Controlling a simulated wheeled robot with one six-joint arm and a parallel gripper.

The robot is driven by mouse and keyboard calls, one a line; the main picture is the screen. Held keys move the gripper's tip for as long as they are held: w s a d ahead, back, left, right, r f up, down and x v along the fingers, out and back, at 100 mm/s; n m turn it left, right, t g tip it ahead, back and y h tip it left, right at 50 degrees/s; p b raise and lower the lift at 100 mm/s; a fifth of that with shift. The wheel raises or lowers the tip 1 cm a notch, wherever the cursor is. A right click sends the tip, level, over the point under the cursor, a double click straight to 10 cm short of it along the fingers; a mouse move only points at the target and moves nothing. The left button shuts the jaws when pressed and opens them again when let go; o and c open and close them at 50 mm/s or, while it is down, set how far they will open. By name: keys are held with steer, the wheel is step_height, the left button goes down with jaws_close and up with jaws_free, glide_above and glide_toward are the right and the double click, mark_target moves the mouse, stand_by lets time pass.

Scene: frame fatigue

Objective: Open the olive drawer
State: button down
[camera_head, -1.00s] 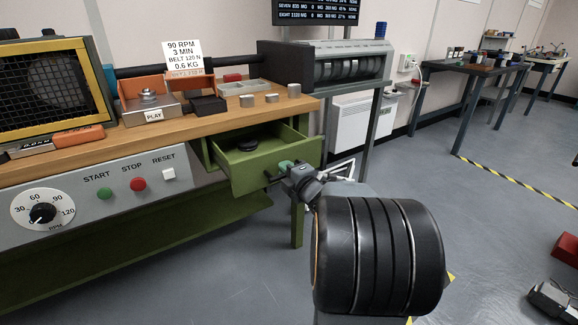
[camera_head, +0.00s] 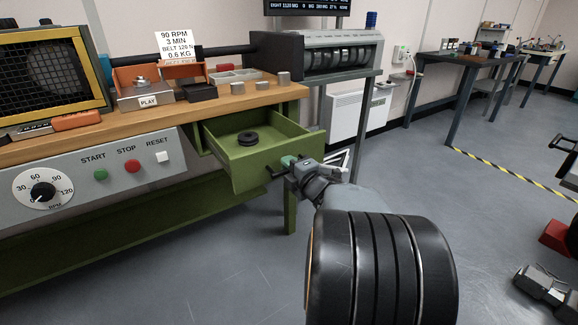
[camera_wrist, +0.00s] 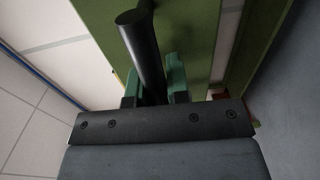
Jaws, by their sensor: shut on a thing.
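The olive drawer (camera_head: 248,163) stands pulled out from under the wooden bench top, with its inside in view. A dark round object (camera_head: 247,138) lies in it. My gripper (camera_head: 287,162) is at the drawer's front, shut on the dark bar handle (camera_head: 274,172). In the wrist view the handle (camera_wrist: 141,50) runs between the two green fingertips of my gripper (camera_wrist: 155,85), with the olive drawer front (camera_wrist: 195,35) behind it. Part of the handle is hidden by the fingers.
The bench top (camera_head: 200,108) carries a tray, small metal weights and an orange stand. A control panel (camera_head: 100,178) with START, STOP and RESET buttons is left of the drawer. Open grey floor (camera_head: 480,220) lies to the right. A red object (camera_head: 558,236) is at the far right.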

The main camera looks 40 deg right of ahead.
steer(key=c, duration=1.1)
jaws_free()
steer(key=s+b, duration=0.2)
steer(key=s, duration=1.1)
steer(key=shift+s+a+b, duration=0.35)
steer(key=shift+s, duration=0.05)
